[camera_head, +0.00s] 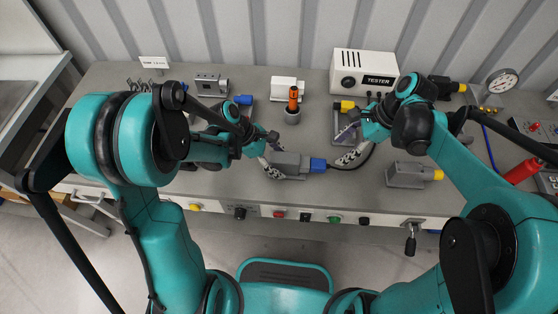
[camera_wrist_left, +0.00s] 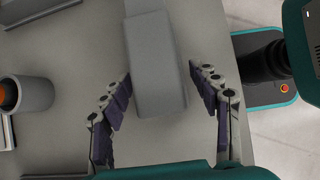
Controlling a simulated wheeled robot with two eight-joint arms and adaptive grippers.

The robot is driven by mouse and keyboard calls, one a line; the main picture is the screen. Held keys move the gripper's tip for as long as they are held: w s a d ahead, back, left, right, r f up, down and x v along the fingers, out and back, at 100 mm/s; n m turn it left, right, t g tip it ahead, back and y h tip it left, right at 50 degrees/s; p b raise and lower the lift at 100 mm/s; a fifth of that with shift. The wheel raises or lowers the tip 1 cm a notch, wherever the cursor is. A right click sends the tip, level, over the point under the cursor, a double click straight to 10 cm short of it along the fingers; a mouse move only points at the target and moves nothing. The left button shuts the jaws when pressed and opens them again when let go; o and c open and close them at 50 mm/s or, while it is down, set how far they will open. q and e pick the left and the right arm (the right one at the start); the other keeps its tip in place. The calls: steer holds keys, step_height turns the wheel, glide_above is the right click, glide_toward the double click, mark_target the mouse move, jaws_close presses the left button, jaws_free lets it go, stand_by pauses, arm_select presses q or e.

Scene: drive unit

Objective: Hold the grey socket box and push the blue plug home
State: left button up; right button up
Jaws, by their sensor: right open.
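The grey socket box (camera_head: 292,160) lies on the bench in front of the orange-topped cup. The blue plug (camera_head: 318,165) sits at its right end, in line with it; how deep it is seated I cannot tell. A dark cable runs from the plug to the right. My left gripper (camera_head: 271,155) is open around the box's left part. In the left wrist view its fingers (camera_wrist_left: 160,75) stand on either side of the box (camera_wrist_left: 158,85), the left tip close to its side, a narrow gap at the right. My right gripper (camera_head: 351,148) is open, right of the plug, near the cable.
Behind are a white tester (camera_head: 363,72), a grey cup (camera_head: 292,116) with an orange-topped item, and a white-topped block (camera_head: 288,87). A grey block with a yellow end (camera_head: 408,174) lies at right. Buttons and knobs line the bench's front edge.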

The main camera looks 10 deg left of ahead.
arm_select(q)
steer(key=v, duration=1.2)
